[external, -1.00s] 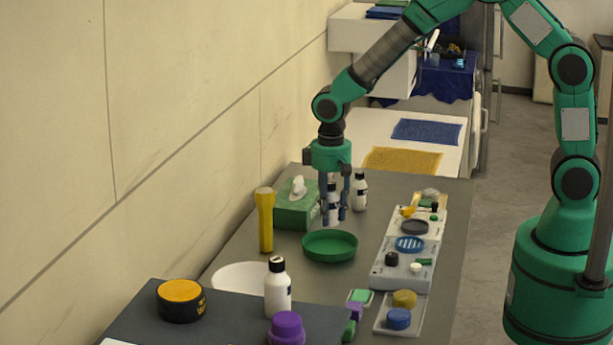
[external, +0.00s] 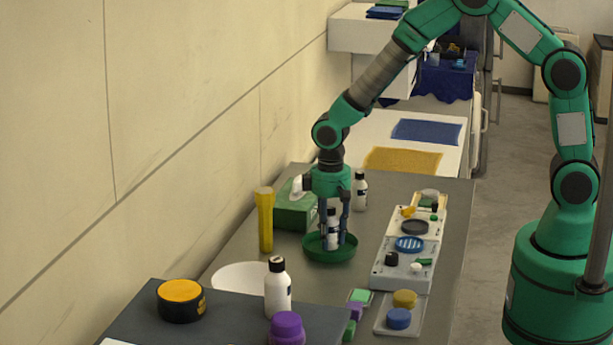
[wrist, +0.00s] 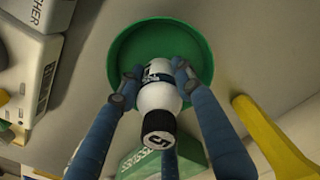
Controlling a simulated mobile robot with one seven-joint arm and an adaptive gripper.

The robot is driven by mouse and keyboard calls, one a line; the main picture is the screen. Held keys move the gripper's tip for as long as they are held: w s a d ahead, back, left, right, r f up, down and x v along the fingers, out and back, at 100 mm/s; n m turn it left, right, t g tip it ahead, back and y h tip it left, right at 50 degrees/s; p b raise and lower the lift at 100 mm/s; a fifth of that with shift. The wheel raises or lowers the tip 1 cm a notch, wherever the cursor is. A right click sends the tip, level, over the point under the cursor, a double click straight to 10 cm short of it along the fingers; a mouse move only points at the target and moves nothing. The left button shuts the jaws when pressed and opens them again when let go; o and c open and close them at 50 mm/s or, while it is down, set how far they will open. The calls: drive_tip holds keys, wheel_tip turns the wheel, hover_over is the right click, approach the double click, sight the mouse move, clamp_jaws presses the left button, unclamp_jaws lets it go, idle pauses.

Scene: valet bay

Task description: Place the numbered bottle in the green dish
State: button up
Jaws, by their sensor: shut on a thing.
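My gripper (external: 331,240) is shut on a white bottle with a black cap (external: 332,222), its fingers on both sides of it. In the wrist view the bottle (wrist: 158,98) has a pale mark like a digit on its cap. The bottle is upright inside the rim of the green dish (external: 318,257). The dish also shows in the wrist view (wrist: 128,50), around the bottle's lower end. I cannot tell whether the bottle's base touches the dish floor.
A green tissue box (external: 290,212) and a yellow flashlight (external: 265,222) stand left of the dish. Another black-capped bottle (external: 360,192) stands behind it, and one more (external: 277,290) in front. Trays with small items (external: 391,270) lie to the right.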

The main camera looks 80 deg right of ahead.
sight(331, 207)
drive_tip(key=shift+f, duration=0.2)
drive_tip(key=shift+f, duration=0.2)
drive_tip(key=o, duration=1.3)
drive_tip(key=shift+r, duration=0.15)
wheel_tip(331, 207, up, 12)
drive_tip(key=shift+r+p, duration=0.1)
drive_tip(key=shift+p, duration=0.85)
